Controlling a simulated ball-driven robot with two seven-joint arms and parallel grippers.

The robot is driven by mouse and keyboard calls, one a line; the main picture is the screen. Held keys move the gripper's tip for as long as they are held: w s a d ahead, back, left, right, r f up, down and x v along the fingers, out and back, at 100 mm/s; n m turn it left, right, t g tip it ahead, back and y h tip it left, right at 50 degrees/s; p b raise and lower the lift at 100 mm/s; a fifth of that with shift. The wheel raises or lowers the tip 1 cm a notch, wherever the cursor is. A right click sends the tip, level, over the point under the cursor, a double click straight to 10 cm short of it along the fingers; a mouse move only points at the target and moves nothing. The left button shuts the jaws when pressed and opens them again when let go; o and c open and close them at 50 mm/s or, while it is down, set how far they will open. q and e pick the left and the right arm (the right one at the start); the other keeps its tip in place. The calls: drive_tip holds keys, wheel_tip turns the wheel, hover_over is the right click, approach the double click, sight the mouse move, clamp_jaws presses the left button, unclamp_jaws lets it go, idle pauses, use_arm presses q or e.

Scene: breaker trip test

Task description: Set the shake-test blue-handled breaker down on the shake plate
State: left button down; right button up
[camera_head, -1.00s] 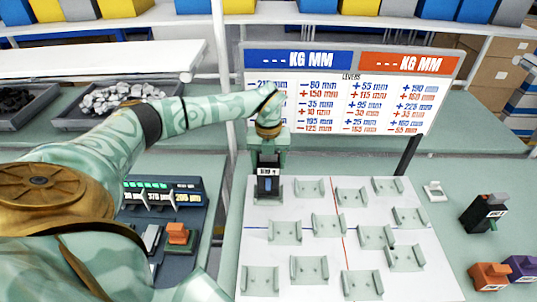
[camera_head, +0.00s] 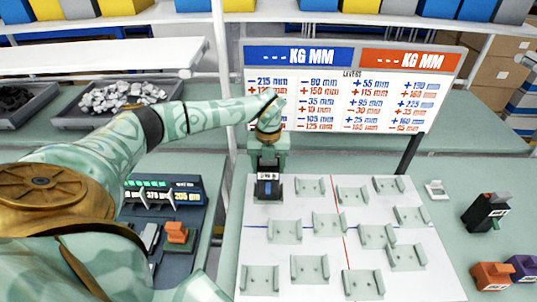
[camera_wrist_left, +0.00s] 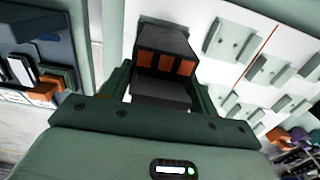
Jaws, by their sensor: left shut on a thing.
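The black breaker (camera_head: 268,189) with a blue handle and a white label is at the back left corner of the white shake plate (camera_head: 262,267). My left gripper (camera_head: 268,165) is shut on it from above. The left wrist view shows the breaker (camera_wrist_left: 166,62) between the two fingers, with orange patches on its dark face. Its underside is hidden, so I cannot tell whether it touches the plate or a cradle. My right gripper is not seen.
Several empty grey cradles (camera_head: 327,223) stand on the plate. Behind it is a lettered sign board (camera_head: 345,88). A control console (camera_head: 165,225) is on the left. Another black breaker (camera_head: 484,212) and orange (camera_head: 491,275) and purple (camera_head: 523,267) blocks are on the right.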

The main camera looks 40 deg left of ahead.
use_arm(q)
drive_tip(key=shift+f, duration=0.4)
drive_tip(key=shift+c, duration=1.6)
unclamp_jaws()
wheel_tip(320, 180, up, 16)
drive_tip(key=p, duration=0.1)
drive_tip(key=shift+r, duration=0.15)
